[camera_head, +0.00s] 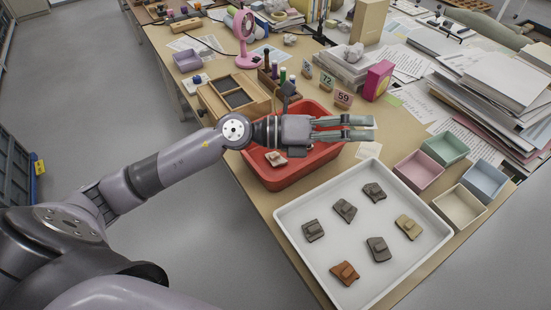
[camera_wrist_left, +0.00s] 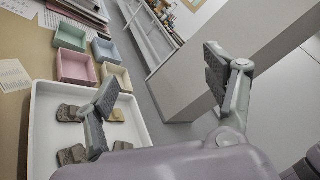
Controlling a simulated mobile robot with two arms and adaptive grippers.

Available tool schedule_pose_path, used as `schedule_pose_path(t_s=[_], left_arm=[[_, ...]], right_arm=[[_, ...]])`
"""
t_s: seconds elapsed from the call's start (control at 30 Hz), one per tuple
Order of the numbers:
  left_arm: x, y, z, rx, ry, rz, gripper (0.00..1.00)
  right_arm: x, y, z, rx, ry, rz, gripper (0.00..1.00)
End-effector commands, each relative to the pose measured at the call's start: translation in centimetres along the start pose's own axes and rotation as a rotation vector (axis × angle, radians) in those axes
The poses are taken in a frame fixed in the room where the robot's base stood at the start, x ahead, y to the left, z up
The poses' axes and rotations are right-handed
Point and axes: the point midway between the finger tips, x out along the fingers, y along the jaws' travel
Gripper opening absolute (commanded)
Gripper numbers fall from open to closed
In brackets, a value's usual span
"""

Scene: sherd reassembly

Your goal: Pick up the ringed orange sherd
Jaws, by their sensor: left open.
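The orange sherd (camera_head: 345,272) lies in the white tray (camera_head: 292,226), near the tray's lower left corner in the head view. It has a raised block on top; I cannot make out a ring on it. My left gripper (camera_head: 374,128) is open and empty above the red bin, well away from the orange sherd, its fingers pointing right. In the left wrist view my left gripper (camera_wrist_left: 160,78) shows its two fingers spread apart. The white tray (camera_wrist_left: 142,125) shows there partly behind one finger, and I cannot see the orange sherd in it. My right gripper is out of view.
Several grey sherds (camera_head: 377,249) and a tan sherd (camera_head: 408,227) share the tray. A red bin (camera_head: 290,180) holding a pale piece (camera_head: 275,158) stands behind it. Pink (camera_head: 418,171), green (camera_head: 446,148), blue (camera_head: 484,181) and cream (camera_head: 458,207) boxes stand right of it.

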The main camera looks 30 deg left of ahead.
Motion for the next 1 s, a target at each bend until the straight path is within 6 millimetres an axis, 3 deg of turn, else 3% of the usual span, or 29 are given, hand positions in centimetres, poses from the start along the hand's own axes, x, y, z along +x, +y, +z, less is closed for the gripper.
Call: schedule_pose_path(t_s=[0.13, 0.3, 0.4, 0.5, 0.67, 1.0], left_arm=[[-3.9, 7.0, -0.8, 0.276, 0.334, 0.301, 0.77], [-12.1, 13.8, 1.7, 0.427, 0.6, 0.667, 0.77], [-16.4, 15.8, 3.5, 0.454, 0.689, 0.83, 0.77], [-19.2, 16.7, 4.6, 0.459, 0.738, 0.931, 0.77], [-20.0, 18.2, 4.5, 0.454, 0.764, 0.978, 0.77], [-17.4, 24.4, 1.8, 0.453, 0.764, 0.973, 0.77]], right_arm=[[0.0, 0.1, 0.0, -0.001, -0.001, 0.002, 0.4], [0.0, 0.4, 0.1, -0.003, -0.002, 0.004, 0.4], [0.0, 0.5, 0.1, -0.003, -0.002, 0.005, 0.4], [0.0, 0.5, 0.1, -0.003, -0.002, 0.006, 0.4], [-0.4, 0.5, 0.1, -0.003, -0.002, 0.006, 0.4], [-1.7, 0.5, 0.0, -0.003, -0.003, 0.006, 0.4]])
